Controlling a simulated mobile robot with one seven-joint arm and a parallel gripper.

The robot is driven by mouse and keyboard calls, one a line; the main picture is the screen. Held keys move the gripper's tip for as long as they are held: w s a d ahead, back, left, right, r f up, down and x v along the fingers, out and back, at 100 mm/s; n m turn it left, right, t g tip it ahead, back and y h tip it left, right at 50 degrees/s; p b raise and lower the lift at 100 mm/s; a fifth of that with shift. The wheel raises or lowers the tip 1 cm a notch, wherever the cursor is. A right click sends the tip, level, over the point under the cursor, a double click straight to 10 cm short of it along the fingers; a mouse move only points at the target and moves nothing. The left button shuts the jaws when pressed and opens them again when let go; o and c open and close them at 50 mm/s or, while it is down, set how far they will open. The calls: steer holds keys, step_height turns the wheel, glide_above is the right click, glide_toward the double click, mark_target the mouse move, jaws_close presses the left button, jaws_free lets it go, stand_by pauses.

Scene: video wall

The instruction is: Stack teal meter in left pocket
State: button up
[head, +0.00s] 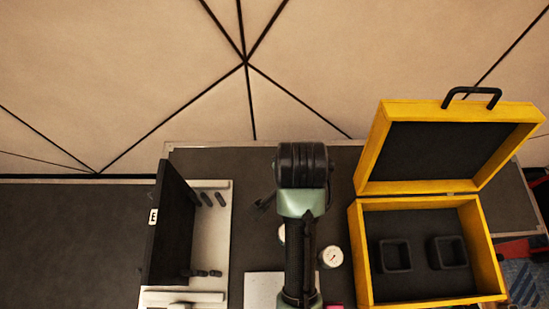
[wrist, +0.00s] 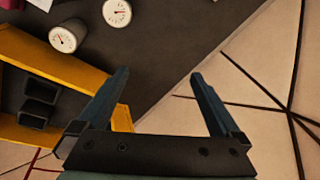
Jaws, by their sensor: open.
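Two round meters with white dials lie on the dark table. One meter (head: 332,257) is beside the yellow case; the other (head: 282,233) is partly hidden behind my arm. Both show in the wrist view, the nearer-to-case one (wrist: 66,36) and the other (wrist: 117,12); I cannot tell which is teal. The open yellow case (head: 363,255) holds a left pocket (head: 396,255) and a right pocket (head: 449,252), both looking empty. My gripper (wrist: 160,85) is open, with nothing between its fingers, above the table's edge and apart from the meters.
The case lid (head: 447,150) stands open at the back. A dark upright panel (head: 170,228) and a pale rack with dark pegs (head: 212,225) stand at left. A white sheet (head: 263,288) lies at the front. A panelled wall (head: 150,75) closes off the back.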

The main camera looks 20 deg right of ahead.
steer(key=s+f+g, duration=0.1)
steer(key=s+f, duration=0.1)
steer(key=f, duration=0.1)
steer(key=s+a+f+m, duration=0.1)
steer(key=s+f, duration=0.1)
steer(key=f, duration=0.2)
steer(key=s+f+g, duration=0.1)
steer(key=s+f, duration=0.1)
steer(key=f, duration=0.1)
steer(key=shift+a+f+m+g+y, duration=0.25)
steer(key=shift+a+m+g+y, duration=0.05)
steer(key=shift+a+y, duration=0.1)
steer(key=shift+s+d+f, duration=0.1)
steer(key=shift+s+f, duration=0.05)
steer(key=shift+f, duration=1.4)
steer(key=shift+s+f, duration=0.15)
steer(key=shift+f, duration=1.4)
jaws_close()
